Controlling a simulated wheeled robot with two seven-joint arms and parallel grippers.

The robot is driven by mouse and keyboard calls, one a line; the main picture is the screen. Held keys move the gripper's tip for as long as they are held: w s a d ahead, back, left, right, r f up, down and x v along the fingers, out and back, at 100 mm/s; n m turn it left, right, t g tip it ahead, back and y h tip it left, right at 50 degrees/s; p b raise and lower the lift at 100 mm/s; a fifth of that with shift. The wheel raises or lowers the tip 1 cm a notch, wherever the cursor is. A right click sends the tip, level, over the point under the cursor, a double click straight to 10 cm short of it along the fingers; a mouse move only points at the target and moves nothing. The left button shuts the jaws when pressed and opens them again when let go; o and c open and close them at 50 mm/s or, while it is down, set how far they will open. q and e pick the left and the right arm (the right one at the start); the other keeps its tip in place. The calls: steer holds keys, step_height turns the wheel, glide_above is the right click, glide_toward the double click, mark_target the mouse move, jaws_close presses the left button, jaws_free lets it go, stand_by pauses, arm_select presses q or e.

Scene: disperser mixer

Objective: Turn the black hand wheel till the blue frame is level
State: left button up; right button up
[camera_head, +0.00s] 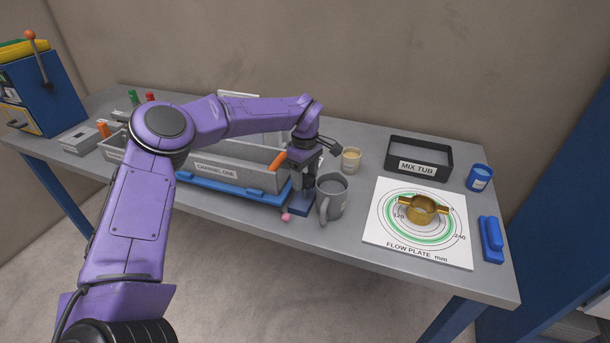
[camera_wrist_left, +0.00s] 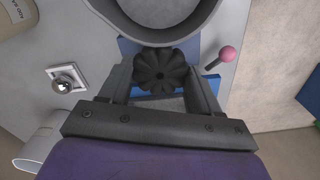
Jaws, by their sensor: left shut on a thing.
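The blue frame (camera_head: 232,189) lies along the table's front edge under a long grey channel labelled CHANNEL ONE (camera_head: 213,169). From here I cannot tell whether it is exactly level. The black hand wheel (camera_wrist_left: 160,70) is lobed and sits at the frame's right end; in the head view it is mostly hidden by my gripper. My left gripper (camera_head: 308,178) points down there. In the left wrist view its two fingers (camera_wrist_left: 159,76) are on either side of the wheel, shut on it. My right gripper is in neither view.
A grey mug (camera_head: 333,196) stands close to the right of my left gripper. A pink ball knob (camera_head: 286,217) is at the front edge. Farther right are a beige cup (camera_head: 351,160), the MIX TUB (camera_head: 419,168) and the flow plate (camera_head: 380,235) with a brass cup (camera_head: 421,209).

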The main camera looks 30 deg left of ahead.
mark_target(305, 178)
arm_select(q)
steer(key=shift+n, duration=2)
steer(key=o, duration=1.1)
steer(key=shift+c, duration=0.2)
step_height(305, 178, up, 11)
steer(key=b, duration=0.1)
steer(key=shift+f+b, duration=0.2)
steer(key=shift+b, duration=0.15)
steer(key=shift+r, duration=0.1)
